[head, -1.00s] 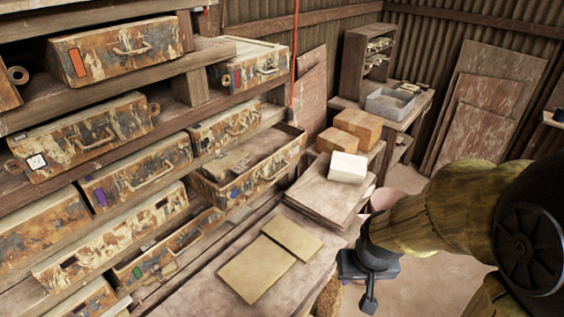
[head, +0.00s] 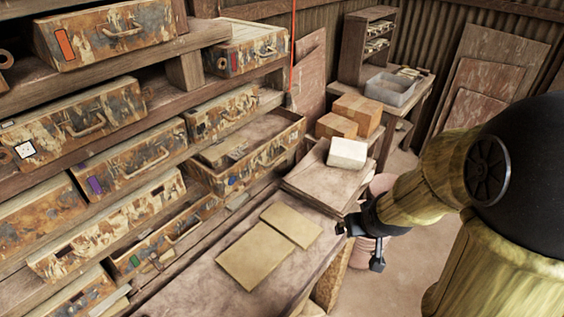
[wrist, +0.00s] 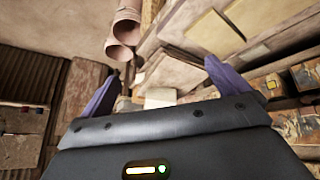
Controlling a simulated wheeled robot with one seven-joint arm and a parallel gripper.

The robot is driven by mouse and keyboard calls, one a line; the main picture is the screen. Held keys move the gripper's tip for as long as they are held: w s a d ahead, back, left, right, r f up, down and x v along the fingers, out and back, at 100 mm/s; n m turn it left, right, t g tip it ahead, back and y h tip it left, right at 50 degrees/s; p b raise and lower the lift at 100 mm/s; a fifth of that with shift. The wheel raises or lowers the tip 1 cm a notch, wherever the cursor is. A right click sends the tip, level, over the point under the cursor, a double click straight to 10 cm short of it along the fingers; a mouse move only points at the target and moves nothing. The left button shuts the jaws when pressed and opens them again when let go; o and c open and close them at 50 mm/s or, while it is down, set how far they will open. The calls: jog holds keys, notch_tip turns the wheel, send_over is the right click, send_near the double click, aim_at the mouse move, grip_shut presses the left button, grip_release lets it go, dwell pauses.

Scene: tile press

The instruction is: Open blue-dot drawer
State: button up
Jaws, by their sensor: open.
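The blue-dot drawer (head: 264,160) is a rusty, paint-flaked drawer in the middle of the rack in the head view. Its blue dot is low on the left of its front. It stands out from the rack and its inside shows from above. My gripper (head: 359,246) is to the right of the drawer, beyond the worktable's right edge, open and empty. It touches no drawer. In the wrist view its two purple fingers (wrist: 165,82) are spread wide with nothing held between them. I cannot pick out the blue dot in the wrist view.
A worktable (head: 205,290) with tan tiles (head: 258,255) lies in front of the rack. A white block (head: 347,153) rests on stacked boards behind it. Pinkish pipes (wrist: 126,30) stand close to my gripper. A green-marked drawer (head: 165,243) is partly out. Floor shows at right.

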aim_at(279, 158)
jog(key=w+n+t+y, duration=0.2)
jog(key=w+n+t, duration=0.15)
jog(key=w, duration=0.45)
jog(key=a+r+n+t+y+b, duration=0.1)
jog(key=a+r+n+y, duration=0.4)
jog(key=y, duration=0.7)
jog(key=shift+s+a+y+b, duration=0.3)
jog(key=shift+s+a+b, duration=0.15)
jog(key=shift+b, duration=0.1)
jog(key=shift+w, duration=0.15)
jog(key=p+x, duration=0.5)
jog(key=x, duration=1.1)
jog(key=shift+w+a+r, duration=0.1)
jog(key=shift+w+a, duration=0.4)
jog(key=shift+a, duration=0.05)
jog(key=shift+c, duration=0.2)
